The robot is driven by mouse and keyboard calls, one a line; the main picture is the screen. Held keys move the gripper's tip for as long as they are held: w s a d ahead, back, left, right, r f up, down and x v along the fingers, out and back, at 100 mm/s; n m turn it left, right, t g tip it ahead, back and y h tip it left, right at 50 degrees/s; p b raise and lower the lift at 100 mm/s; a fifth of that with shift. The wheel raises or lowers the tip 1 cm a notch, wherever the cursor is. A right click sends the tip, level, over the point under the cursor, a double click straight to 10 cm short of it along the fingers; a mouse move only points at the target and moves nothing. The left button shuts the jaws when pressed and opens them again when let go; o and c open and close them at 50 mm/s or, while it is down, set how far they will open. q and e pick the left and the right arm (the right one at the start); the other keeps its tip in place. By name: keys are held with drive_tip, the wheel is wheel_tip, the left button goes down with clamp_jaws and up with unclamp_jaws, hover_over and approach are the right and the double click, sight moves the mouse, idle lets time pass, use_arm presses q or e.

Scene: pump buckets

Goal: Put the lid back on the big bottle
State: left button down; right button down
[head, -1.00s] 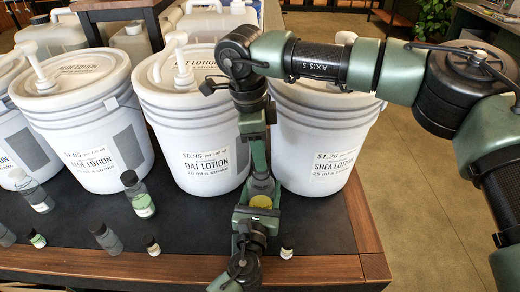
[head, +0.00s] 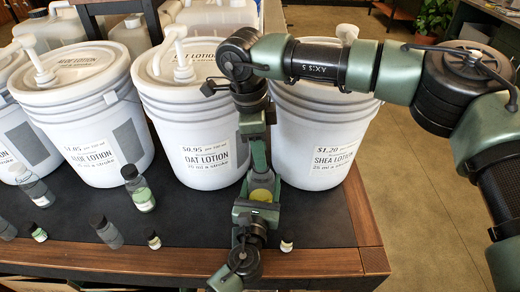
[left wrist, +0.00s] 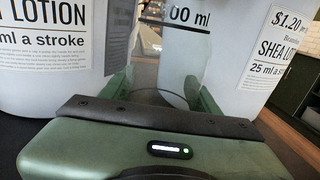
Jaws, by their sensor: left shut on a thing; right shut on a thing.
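The big bottle (head: 262,195) is clear with yellow content low down, in front of the OAT and SHEA LOTION buckets in the head view. It also shows in the left wrist view (left wrist: 185,60), upright, with "00 ml" on its label. My left gripper (head: 258,208) is shut on it, a finger on each side; in the left wrist view the fingers (left wrist: 163,92) flank it. My right gripper (head: 258,168) points down from above, just over the bottle's top, shut on the lid. The lid is small and mostly hidden by the fingers, so its contact with the neck cannot be told.
White pump buckets stand behind: ALOE LOTION (head: 85,110), OAT LOTION (head: 190,120) and SHEA LOTION (head: 315,135). Several small dark-capped bottles stand at left, one with a green label (head: 138,190). A tiny bottle (head: 287,245) is near the wooden table edge (head: 320,262).

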drive_tip(key=shift+f, duration=0.6)
drive_tip(key=c, duration=0.9)
unclamp_jaws()
drive_tip(key=shift+r, duration=0.1)
drive_tip(key=shift+r, duration=2.2)
drive_tip(key=o, duration=0.6)
